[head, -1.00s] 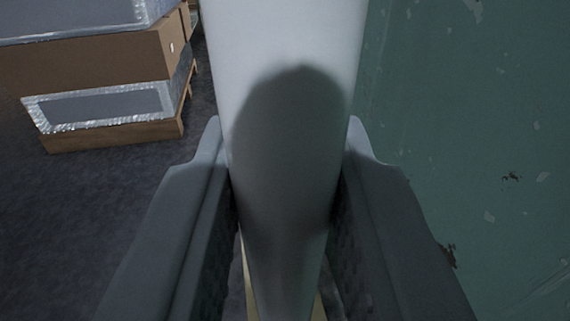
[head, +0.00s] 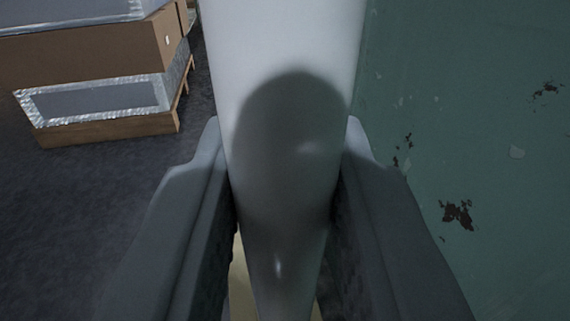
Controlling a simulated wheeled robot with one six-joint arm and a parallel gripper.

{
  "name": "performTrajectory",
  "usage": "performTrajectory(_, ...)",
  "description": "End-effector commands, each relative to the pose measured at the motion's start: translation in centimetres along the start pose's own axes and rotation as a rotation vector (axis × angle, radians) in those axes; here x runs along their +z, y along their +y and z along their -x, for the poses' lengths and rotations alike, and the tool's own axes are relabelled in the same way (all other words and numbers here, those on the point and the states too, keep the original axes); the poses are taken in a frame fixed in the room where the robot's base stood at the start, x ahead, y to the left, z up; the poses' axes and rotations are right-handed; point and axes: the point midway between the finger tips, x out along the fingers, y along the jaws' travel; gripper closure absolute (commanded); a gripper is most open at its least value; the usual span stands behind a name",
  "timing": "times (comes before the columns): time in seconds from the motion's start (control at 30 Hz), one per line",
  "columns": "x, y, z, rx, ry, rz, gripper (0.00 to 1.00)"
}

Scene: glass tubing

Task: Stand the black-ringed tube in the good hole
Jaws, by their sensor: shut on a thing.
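A white tube (head: 285,60) runs from the top of the head view down between the two fingers of my gripper (head: 283,190). My gripper is shut on the tube, with a finger against each side. A dark rounded shadow lies on the tube's near face. No black ring shows on the part of the tube in view, and its ends are out of sight. No hole can be seen.
A green wall or panel with chipped, rusty patches (head: 480,130) fills the right side. Stacked cartons (head: 85,55) on a wooden pallet (head: 110,130) stand at the upper left. Dark floor (head: 80,210) is clear at the left. A pale yellowish thing (head: 238,285) shows partly below the tube.

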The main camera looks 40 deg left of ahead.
Motion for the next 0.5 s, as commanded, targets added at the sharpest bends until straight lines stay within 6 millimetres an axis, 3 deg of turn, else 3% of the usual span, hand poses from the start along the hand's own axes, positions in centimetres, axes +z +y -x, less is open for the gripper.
performTrajectory(0.5,2.9,0.0,0.0,0.001,0.0,-0.001,1.0)
